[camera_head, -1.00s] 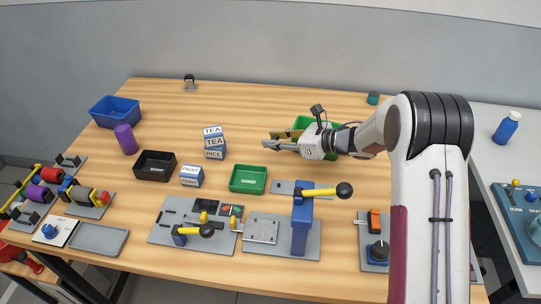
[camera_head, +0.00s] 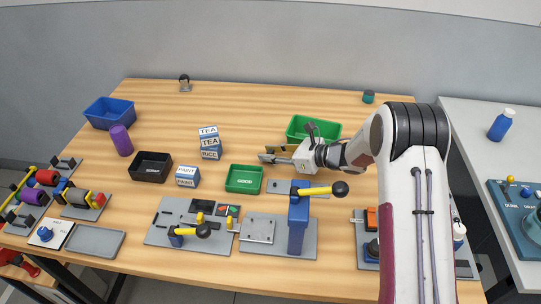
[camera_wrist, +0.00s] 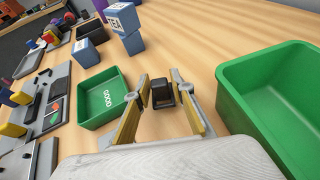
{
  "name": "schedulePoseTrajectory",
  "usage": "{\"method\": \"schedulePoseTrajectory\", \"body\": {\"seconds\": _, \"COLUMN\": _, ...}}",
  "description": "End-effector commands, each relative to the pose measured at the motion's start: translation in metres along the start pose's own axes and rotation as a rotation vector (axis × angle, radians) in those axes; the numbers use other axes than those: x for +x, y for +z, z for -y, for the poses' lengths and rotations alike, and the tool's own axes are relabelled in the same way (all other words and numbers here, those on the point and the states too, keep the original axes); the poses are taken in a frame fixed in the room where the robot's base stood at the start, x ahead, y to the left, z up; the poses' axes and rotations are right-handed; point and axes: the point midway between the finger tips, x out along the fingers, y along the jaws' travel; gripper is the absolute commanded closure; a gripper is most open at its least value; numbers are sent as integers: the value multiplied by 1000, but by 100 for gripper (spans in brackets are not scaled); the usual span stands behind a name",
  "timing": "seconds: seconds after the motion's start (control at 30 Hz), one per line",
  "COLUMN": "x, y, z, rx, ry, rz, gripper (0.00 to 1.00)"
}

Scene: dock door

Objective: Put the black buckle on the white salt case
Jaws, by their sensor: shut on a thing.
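My gripper (camera_head: 268,158) is over the middle of the table, between the green GOOD tray and the larger green bin. In the wrist view its two yellow-padded fingers (camera_wrist: 161,84) are shut on a small black piece, the black buckle (camera_wrist: 162,94). The buckle is too small to make out in the head view. No case with a readable salt label shows. Blue and white cases marked TEA and RICE (camera_head: 209,143) form a stack left of my gripper.
The green GOOD tray (camera_head: 244,190) lies left of my gripper, and the green bin (camera_head: 300,124) is behind it. A black bin (camera_head: 150,179) is farther left. A lever clamp (camera_head: 298,225) rises in front. The back middle of the table (camera_head: 260,105) is clear.

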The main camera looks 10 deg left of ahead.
Motion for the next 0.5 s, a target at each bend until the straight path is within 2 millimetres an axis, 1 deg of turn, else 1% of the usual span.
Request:
{"method": "schedulePoseTrajectory", "body": {"seconds": 0.03, "x": 2, "y": -4, "z": 0, "rx": 0, "ry": 0, "rz": 0, "gripper": 98}}
{"method": "schedulePoseTrajectory", "body": {"seconds": 0.13, "x": 4, "y": -9, "z": 0, "rx": -1, "ry": 0, "rz": 1, "gripper": 98}}
{"method": "schedulePoseTrajectory", "body": {"seconds": 0.5, "x": 4, "y": -10, "z": 0, "rx": -1, "ry": 0, "rz": 0, "gripper": 98}}
